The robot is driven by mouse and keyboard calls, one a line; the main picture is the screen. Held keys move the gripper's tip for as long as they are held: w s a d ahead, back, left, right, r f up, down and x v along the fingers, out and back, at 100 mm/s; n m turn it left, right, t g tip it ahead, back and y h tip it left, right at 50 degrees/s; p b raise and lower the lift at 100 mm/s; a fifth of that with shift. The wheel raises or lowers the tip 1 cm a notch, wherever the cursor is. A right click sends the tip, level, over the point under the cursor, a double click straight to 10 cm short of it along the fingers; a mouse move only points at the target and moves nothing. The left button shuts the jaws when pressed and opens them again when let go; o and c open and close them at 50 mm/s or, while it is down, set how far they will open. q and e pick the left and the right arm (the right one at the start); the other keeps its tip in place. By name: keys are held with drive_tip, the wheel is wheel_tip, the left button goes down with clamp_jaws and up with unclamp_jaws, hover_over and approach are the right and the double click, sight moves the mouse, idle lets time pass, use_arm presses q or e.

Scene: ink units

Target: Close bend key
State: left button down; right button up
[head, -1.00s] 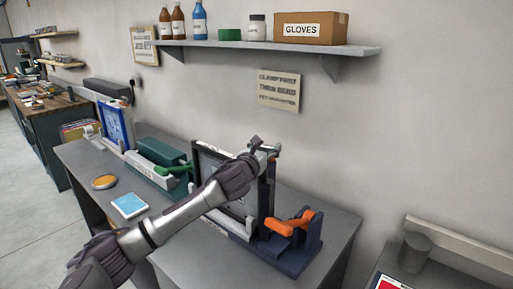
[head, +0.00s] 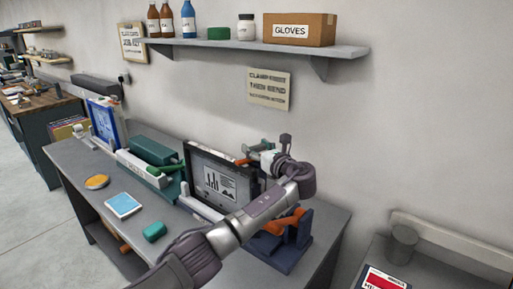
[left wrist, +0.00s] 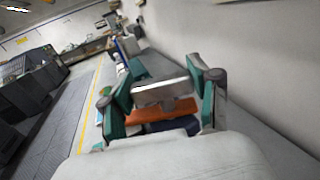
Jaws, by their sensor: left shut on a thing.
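My left gripper (head: 256,150) reaches over the top right of a dark-framed unit with a chart panel (head: 218,184). In the left wrist view its teal fingers (left wrist: 163,95) stand either side of a pale grey bar (left wrist: 160,91), and it is shut on this bar. I cannot tell whether the bar belongs to the bend key. An orange lever (head: 271,224) lies on a dark blue base (head: 290,250) beside the unit, partly hidden by my arm. An orange part (left wrist: 160,113) also shows below the bar in the left wrist view. My right gripper is out of view.
A green clamp-like device (head: 153,151) and a blue-framed panel (head: 105,122) stand left on the grey bench. A light blue pad (head: 123,205), a yellow disc (head: 97,182) and a teal block (head: 154,231) lie in front. A shelf (head: 270,46) with bottles and a box is above.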

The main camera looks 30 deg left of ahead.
use_arm(q)
drive_tip(key=g, duration=0.1)
drive_tip(key=n+g+y+b, duration=0.1)
drive_tip(key=shift+f+n+g, duration=0.2)
drive_tip(key=shift+n+g, duration=0.1)
drive_tip(key=shift+r+n+g+y+b, duration=0.15)
drive_tip(key=shift+n+g+y+b, duration=0.35)
drive_tip(key=shift+n+g+b, duration=1.1)
drive_tip(key=shift+g+b, duration=0.3)
drive_tip(key=shift+g, duration=0.1)
drive_tip(key=shift+c, duration=1.2)
unclamp_jaws()
drive_tip(key=s+d, duration=0.1)
drive_tip(key=d, duration=1.1)
drive_tip(key=shift+s, duration=0.25)
